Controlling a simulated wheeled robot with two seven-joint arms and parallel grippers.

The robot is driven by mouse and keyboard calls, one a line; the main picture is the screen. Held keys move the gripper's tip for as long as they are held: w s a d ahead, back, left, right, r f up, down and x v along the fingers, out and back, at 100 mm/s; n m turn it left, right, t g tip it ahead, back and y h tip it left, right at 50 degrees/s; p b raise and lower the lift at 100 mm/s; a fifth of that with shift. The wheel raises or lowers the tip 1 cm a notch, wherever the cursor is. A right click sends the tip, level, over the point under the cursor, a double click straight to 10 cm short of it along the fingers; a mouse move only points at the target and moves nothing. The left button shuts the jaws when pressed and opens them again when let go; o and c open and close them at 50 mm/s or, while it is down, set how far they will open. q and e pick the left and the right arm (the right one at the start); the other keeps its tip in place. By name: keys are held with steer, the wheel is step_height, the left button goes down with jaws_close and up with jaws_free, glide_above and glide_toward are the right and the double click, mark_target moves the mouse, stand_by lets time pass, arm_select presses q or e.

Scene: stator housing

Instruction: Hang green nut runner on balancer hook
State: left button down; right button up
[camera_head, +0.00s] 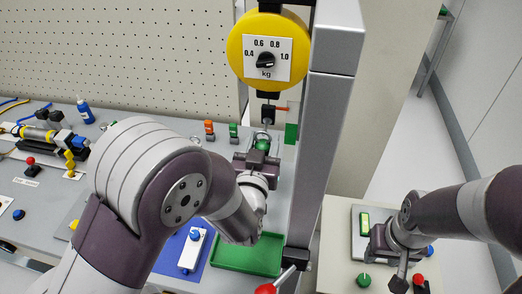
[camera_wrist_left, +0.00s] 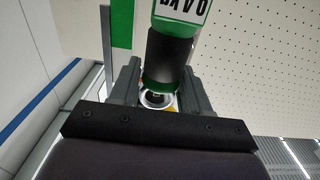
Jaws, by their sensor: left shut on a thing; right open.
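The green nut runner (camera_wrist_left: 180,25) with a black band is between the fingers of my left gripper (camera_wrist_left: 158,92) in the left wrist view, and the gripper is shut on it. In the head view the green nut runner (camera_head: 262,145) shows only in part, at my left gripper (camera_head: 257,160), straight below the yellow balancer (camera_head: 267,85) with its kg dial. The balancer hook (camera_head: 268,118) hangs just above the nut runner; I cannot tell whether they touch. My right gripper (camera_head: 397,258) is open, over the small panel at the lower right.
A grey post (camera_head: 325,150) stands close to the right of my left gripper. A green tray (camera_head: 250,254) and a blue mat (camera_head: 213,260) lie below. Orange and green pieces (camera_head: 209,130) stand behind on the bench. The panel has a green knob (camera_head: 364,280).

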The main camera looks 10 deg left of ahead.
arm_select(q)
steer(key=w+b, duration=0.1)
steer(key=w, duration=0.1)
steer(key=w+b, duration=0.1)
steer(key=shift+w+f, duration=0.35)
steer(key=shift+f, duration=0.05)
stand_by(0.5)
steer(key=shift+c, duration=2.3)
jaws_free()
steer(key=shift+s, duration=0.15)
steer(key=shift+s, duration=1.9)
steer(key=shift+s, duration=0.25)
